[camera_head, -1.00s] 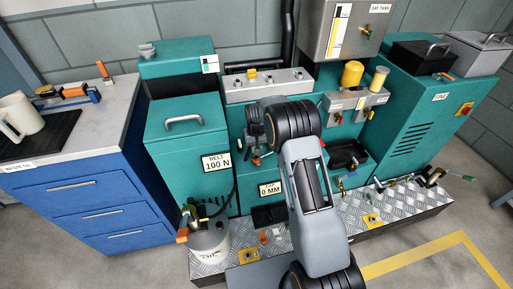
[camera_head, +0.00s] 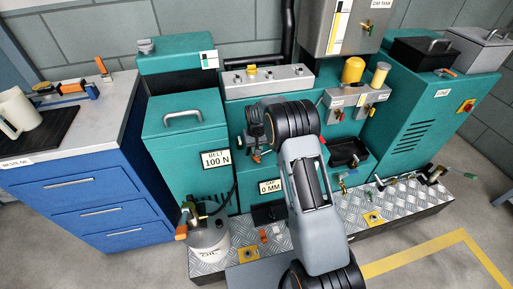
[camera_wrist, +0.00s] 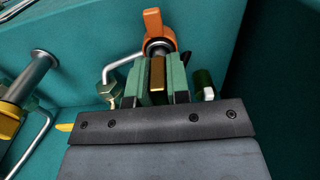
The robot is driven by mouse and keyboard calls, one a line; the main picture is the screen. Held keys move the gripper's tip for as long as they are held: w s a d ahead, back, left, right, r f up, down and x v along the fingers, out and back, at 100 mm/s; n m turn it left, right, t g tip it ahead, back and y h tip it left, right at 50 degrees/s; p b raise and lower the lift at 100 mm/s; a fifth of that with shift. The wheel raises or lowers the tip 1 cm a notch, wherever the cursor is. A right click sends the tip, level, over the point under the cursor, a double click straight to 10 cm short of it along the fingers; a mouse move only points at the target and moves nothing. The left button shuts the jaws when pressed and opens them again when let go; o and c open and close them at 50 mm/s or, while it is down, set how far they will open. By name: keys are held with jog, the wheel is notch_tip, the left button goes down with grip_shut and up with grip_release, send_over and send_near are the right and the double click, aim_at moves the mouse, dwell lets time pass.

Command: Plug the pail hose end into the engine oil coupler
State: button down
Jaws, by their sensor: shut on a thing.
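My gripper (camera_wrist: 157,82) is shut on a brass-coloured piece (camera_wrist: 157,72), which looks like the pail hose end, between its two green fingers. Just beyond the fingertips in the wrist view is a dark round fitting with an orange lever (camera_wrist: 153,22), which seems to be the engine oil coupler. I cannot tell whether the held piece touches it. In the head view my arm hides most of the gripper in front of the teal engine. The white pail (camera_head: 208,240) stands at the lower left, and a dark hose (camera_head: 232,196) rises from its top toward the gripper.
A bent silver pipe with a green nut (camera_wrist: 110,89) is left of the fingers, and a dark green cylinder (camera_wrist: 204,80) is close on the right. A teal box labelled BELT 100 N (camera_head: 187,140) stands left of the arm. A black tray (camera_head: 350,152) is to the right.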

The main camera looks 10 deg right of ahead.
jog(key=shift+f+b, duration=0.3)
jog(key=shift+f, duration=0.3)
jog(key=c, duration=1)
grip_release()
jog(key=shift+r, duration=0.1)
jog(key=shift+r, duration=0.1)
notch_tip(320, 180, up, 14)
jog(key=shift+f+p, duration=0.2)
jog(key=shift+p, duration=0.85)
